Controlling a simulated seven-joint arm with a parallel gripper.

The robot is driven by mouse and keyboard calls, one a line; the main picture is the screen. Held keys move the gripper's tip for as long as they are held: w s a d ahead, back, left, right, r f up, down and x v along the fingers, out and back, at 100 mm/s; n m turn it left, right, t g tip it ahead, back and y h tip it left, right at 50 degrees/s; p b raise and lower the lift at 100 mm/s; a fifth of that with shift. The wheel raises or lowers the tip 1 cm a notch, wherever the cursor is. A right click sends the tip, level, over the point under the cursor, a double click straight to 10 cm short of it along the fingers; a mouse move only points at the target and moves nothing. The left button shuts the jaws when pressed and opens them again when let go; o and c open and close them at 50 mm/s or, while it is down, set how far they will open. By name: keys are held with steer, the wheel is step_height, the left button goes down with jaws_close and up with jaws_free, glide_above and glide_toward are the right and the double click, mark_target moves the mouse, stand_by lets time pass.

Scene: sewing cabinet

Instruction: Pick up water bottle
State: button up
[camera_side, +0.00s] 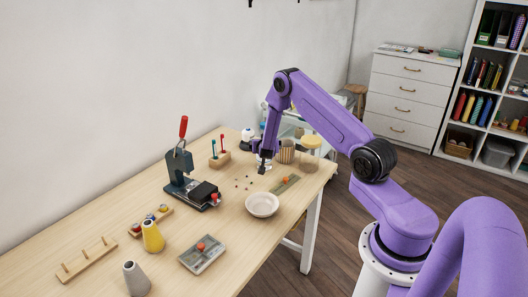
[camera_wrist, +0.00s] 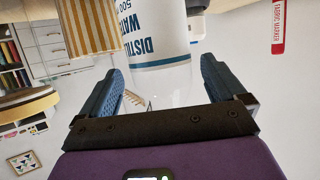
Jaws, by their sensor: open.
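The water bottle (camera_wrist: 157,45) is in the wrist view, with a white label reading "DISTI…" and "WATER" in blue letters and a clear part below the label. My gripper (camera_wrist: 162,68) is open, with one blue finger on each side of the bottle's clear part. I cannot tell whether either finger touches it. In the side view, my gripper (camera_side: 263,166) points down near the far right end of the table, and it mostly hides the bottle (camera_side: 269,161).
A striped cup (camera_side: 286,152) stands close on the right of my gripper, with a yellow-topped item (camera_side: 311,142) beyond it. A white bowl (camera_side: 262,204) is nearer the front. A press with a red handle (camera_side: 182,180) stands left. Small beads lie beside my gripper.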

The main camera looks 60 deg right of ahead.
steer(key=shift+x, duration=1.8)
steer(key=shift+w+r, duration=0.15)
steer(key=c, duration=1.2)
steer(key=shift+c, duration=0.5)
steer(key=shift+r, duration=0.1)
